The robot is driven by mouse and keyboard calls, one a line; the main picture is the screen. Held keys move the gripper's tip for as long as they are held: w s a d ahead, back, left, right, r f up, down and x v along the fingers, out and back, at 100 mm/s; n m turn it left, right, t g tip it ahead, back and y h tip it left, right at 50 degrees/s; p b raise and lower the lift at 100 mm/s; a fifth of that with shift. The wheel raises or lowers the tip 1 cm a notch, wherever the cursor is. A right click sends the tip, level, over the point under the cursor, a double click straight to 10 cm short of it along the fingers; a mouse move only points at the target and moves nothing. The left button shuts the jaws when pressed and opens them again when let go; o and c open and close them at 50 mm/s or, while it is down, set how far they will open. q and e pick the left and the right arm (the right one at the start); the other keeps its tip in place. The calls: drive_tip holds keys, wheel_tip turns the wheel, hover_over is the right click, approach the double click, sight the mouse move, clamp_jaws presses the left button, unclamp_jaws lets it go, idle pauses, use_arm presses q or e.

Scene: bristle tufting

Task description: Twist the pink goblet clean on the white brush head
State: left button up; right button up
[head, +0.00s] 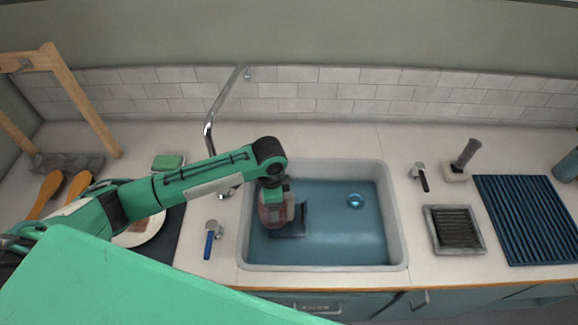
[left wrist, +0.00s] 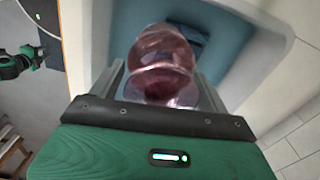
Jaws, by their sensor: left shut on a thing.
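The pink goblet (head: 274,214) is see-through and hangs inside the sink at its left side. My left gripper (head: 272,196) reaches down from above and is shut on it. In the left wrist view the goblet (left wrist: 163,62) sits between the two fingers of the gripper (left wrist: 160,80). A dark blue base (head: 292,232) lies on the sink floor just below and right of the goblet, and it shows partly behind the goblet in the left wrist view (left wrist: 186,38). I cannot make out a white brush head; the goblet and gripper hide that spot.
The sink (head: 396,225) has pale walls and a drain (head: 356,201); its right half is clear. A faucet (head: 210,132) stands behind left. A blue-handled tap (head: 210,240) is left of the sink. A ribbed tray (head: 435,247) and blue mat (head: 525,218) lie right.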

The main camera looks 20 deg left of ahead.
use_arm(q)
drive_tip(key=w+d+r+m+p, duration=0.2)
drive_tip(key=w+r+m+p, duration=0.15)
drive_tip(key=w+m, duration=0.45)
drive_tip(key=m+b, duration=0.4)
drive_tip(key=b, duration=0.4)
hover_over(288, 198)
wheel_tip(288, 198, down, 6)
drive_tip(key=shift+s+f, duration=0.1)
drive_tip(key=shift+f, duration=0.05)
drive_tip(key=shift+f+b, duration=0.4)
drive_tip(key=shift+f, duration=1.1)
drive_tip(key=o, duration=0.4)
drive_tip(key=shift+c, duration=1.5)
